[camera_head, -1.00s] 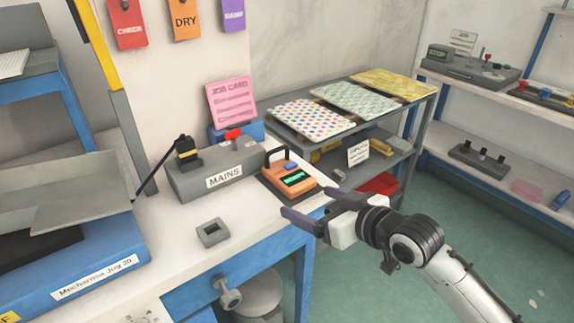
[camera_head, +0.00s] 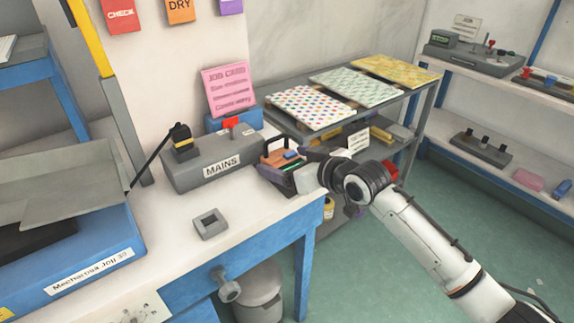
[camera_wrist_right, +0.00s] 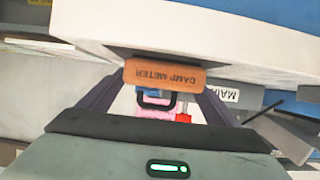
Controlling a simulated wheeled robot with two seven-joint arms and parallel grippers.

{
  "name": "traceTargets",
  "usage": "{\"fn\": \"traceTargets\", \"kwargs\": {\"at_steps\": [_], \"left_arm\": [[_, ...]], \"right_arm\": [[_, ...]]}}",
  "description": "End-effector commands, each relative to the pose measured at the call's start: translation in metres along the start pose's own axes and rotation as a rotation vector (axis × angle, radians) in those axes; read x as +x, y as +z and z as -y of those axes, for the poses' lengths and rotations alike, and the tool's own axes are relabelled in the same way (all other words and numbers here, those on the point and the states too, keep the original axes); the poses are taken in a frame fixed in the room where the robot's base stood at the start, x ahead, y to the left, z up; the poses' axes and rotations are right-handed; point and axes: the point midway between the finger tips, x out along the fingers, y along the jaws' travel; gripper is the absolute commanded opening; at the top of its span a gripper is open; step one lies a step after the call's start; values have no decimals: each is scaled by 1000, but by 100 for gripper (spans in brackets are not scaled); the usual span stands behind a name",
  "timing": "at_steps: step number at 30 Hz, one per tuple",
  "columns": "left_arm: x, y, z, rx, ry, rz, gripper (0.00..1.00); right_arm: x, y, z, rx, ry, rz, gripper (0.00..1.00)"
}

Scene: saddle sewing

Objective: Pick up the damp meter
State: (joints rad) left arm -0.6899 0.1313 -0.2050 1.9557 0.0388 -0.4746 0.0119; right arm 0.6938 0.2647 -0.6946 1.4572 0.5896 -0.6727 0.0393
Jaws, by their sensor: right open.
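The damp meter (camera_head: 272,158) is an orange device with a blue button and a dark handle, at the right end of the workbench beside the grey MAINS box. My right gripper (camera_head: 284,163) is open at the meter, with its fingers hiding part of it and its display. In the right wrist view the meter's orange labelled end (camera_wrist_right: 165,75) shows between the two spread fingers of my right gripper (camera_wrist_right: 164,90). I cannot tell whether either finger touches it. My left gripper is not in view.
The grey MAINS box (camera_head: 212,162) with a red switch stands just left of the meter. A pink job card (camera_head: 229,90) stands behind it. A grey square block (camera_head: 210,223) lies on the bench (camera_head: 180,230) in front. A rack with patterned sheets (camera_head: 310,108) stands behind right.

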Motion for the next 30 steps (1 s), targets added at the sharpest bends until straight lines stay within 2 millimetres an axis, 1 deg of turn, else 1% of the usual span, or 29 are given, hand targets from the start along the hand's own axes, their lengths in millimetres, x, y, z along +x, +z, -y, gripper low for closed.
{"fn": "traceTargets", "kwargs": {"at_steps": [1,3,10,11,18,20,26,29,30], "left_arm": [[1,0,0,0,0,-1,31],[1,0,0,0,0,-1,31],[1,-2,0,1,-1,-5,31],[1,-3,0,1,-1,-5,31],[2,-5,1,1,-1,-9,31],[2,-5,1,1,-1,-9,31],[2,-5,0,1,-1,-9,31],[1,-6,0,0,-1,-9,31],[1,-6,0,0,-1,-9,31]], "right_arm": [[5,0,0,0,0,0,84],[8,0,0,-1,0,1,84],[9,0,0,-1,0,0,84],[9,0,0,-1,0,0,83],[9,0,0,-1,0,0,42],[9,0,0,-1,0,0,33],[8,-2,0,-1,0,-3,33],[6,-8,0,-1,0,-4,33],[4,-13,0,-2,0,-6,33]]}}
